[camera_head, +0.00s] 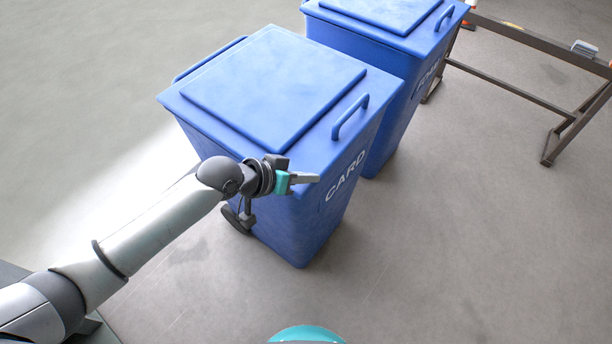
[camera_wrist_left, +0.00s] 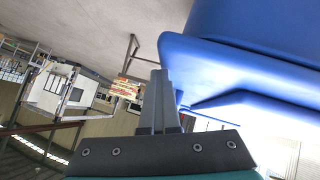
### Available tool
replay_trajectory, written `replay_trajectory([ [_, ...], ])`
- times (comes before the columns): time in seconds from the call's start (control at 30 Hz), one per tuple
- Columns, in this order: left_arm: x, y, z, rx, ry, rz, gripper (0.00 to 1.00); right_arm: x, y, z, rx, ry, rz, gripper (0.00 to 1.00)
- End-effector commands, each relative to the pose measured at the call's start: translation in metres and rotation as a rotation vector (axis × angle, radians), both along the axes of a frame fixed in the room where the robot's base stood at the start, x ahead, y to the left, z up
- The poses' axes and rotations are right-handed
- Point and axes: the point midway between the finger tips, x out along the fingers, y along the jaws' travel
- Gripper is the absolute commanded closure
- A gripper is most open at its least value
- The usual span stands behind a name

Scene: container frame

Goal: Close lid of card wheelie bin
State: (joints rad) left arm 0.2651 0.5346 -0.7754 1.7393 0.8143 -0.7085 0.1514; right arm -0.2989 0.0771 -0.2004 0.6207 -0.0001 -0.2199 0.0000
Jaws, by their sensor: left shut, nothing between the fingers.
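The near blue card wheelie bin (camera_head: 300,225) stands upright, with CARD in white on its front. Its lid (camera_head: 272,85) lies flat over the top and looks shut, with a loop handle (camera_head: 350,117) at the right. My left gripper (camera_head: 318,179) is shut and empty beside the bin's near upper corner, just below the lid's edge; I cannot tell whether it touches. In the left wrist view the shut fingers (camera_wrist_left: 158,100) are close to the blue bin (camera_wrist_left: 240,50), whose large blue surfaces fill the upper right. My right gripper is not in view.
A second blue CARD bin (camera_head: 385,145), also with its lid down, stands right behind the near one. A dark metal frame (camera_head: 530,100) stands at the upper right. The grey floor (camera_head: 470,260) at the right and front is clear.

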Motion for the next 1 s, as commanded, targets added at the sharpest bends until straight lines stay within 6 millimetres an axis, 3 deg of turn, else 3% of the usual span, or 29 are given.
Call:
replay_trajectory([
  [0.03, -0.011, 0.001, -0.018, 0.022, 0.038, -0.007, 1.0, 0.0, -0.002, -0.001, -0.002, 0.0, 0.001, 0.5],
  [0.27, -0.01, 0.0, -0.011, 0.019, 0.037, -0.006, 1.0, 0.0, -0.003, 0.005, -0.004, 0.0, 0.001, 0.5],
  [0.7, 0.0, -0.005, 0.047, 0.0, 0.001, 0.004, 1.0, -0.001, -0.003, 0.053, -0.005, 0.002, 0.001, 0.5],
  [1.0, -0.031, 0.019, 0.081, -0.001, -0.003, 0.004, 1.0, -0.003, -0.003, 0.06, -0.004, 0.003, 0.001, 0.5],
])
